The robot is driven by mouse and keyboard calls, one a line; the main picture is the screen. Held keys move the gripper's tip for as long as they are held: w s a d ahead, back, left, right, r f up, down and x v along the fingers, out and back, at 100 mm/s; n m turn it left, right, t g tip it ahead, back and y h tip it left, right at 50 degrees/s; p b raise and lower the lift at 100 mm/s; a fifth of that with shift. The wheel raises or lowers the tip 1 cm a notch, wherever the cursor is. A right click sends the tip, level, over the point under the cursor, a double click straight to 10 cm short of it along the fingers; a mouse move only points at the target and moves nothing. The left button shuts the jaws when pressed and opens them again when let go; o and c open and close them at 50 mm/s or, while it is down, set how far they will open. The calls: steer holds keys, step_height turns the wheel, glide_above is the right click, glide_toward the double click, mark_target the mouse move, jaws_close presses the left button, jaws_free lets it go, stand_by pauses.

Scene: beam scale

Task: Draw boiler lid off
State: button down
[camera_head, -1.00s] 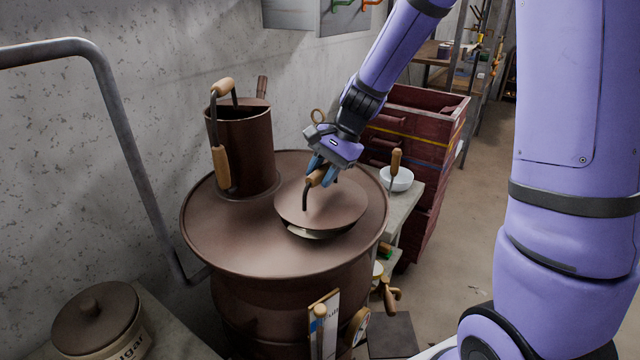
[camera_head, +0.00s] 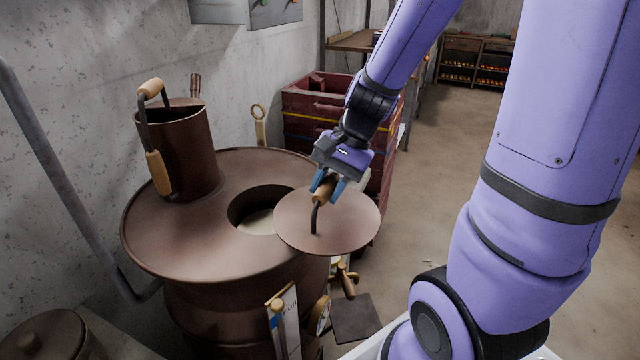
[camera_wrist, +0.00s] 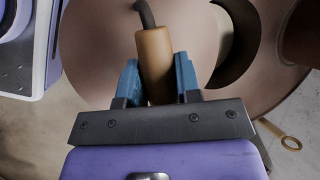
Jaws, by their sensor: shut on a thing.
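The boiler lid (camera_head: 345,225) is a round brown disc with a bent metal handle and wooden grip. My gripper (camera_head: 325,188) is shut on the wooden grip of this handle, which also shows between the blue fingers in the wrist view (camera_wrist: 155,80). The lid hangs to the right of the boiler's round opening, over the right rim of the boiler (camera_head: 180,250). The opening is mostly uncovered, with something pale inside. The lid hides part of the boiler's right rim.
A brown can (camera_head: 185,150) with wooden handles stands on the boiler top. A red crate stack (camera_head: 305,125) is behind. A gauge (camera_head: 320,315) and a tap (camera_head: 345,278) are on the boiler's front right. Open floor (camera_head: 450,165) lies to the right.

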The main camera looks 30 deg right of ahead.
steer(key=shift+r, duration=0.1)
steer(key=shift+r, duration=1.45)
